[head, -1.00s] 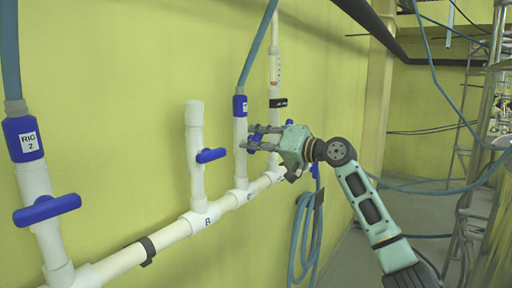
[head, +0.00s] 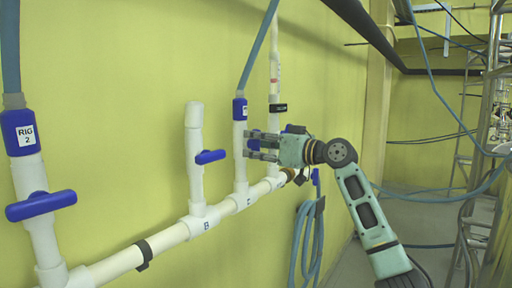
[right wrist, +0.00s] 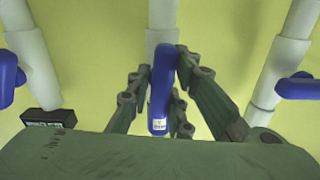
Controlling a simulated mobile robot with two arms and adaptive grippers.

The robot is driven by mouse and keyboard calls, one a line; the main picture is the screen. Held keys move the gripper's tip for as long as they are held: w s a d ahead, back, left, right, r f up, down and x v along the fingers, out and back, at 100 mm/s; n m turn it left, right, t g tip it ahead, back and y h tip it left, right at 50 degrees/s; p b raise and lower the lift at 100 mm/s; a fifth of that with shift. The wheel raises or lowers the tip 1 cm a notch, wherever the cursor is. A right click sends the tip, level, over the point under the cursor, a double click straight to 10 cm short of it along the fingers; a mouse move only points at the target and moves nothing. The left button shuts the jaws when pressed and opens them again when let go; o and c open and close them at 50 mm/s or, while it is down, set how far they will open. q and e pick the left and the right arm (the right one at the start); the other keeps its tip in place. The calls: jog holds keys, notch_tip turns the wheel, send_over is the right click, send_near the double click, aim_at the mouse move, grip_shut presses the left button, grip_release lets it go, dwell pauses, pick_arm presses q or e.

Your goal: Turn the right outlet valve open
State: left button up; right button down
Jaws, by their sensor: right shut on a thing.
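A white pipe with a blue collar (head: 240,108) rises from the wall manifold, with a blue valve handle (head: 253,145) partly hidden by my fingers. My right gripper (head: 258,147) reaches it from the right and is shut on this handle. In the right wrist view the blue handle (right wrist: 161,88) sits between the green fingers of the right gripper (right wrist: 161,90). There it runs up and down, roughly in line with its pipe. My left gripper is not in view.
The white manifold (head: 165,240) runs along the yellow wall. Neighbouring valves have a blue handle (head: 211,156) on pipe B and a large one (head: 41,205) under the RIG 2 label. A coiled blue hose (head: 307,240) hangs below. A metal ladder (head: 480,190) stands at the right.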

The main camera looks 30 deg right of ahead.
jog(key=shift+a+f, duration=0.15)
dwell(0.3)
jog(key=c, duration=2)
grip_release()
jog(key=o, duration=0.4)
jog(key=shift+s, duration=0.1)
jog(key=shift+c, duration=0.2)
jog(key=shift+s+d, duration=0.3)
jog(key=shift+s, duration=0.1)
jog(key=v, duration=1.1)
jog(key=shift+a, duration=0.1)
